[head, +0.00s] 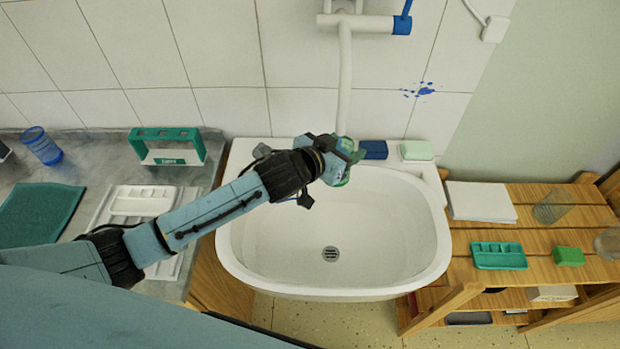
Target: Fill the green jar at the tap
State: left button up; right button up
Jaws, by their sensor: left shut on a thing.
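The white sink (400,240) stands against the tiled wall. The tap (345,70) is a white wall fitting with a long spout reaching down over the back of the basin and a blue handle (402,22) at upper right. My left gripper (345,158) is shut on the green jar (338,178), just below the spout's lower end. The gripper and wrist hide much of the jar. I cannot tell whether water is running or is in the jar. My right gripper is not in view.
A blue block (373,149) and a green-white block (416,150) lie on the sink's back rim. A wooden shelf (540,240) is right. The basin is clear.

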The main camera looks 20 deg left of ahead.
pick_arm(q)
jog(key=shift+a, duration=0.1)
jog(key=s+a+p, duration=0.3)
jog(key=s+a, duration=0.1)
jog(key=s, duration=0.2)
jog(key=shift+p, duration=0.35)
jog(key=shift+a, duration=0.1)
dwell(0.5)
jog(key=s+a+p, duration=0.2)
jog(key=s+a, duration=0.2)
jog(key=s, duration=0.1)
jog(key=shift+s+p, duration=0.3)
jog(key=shift+p, duration=0.1)
dwell(0.6)
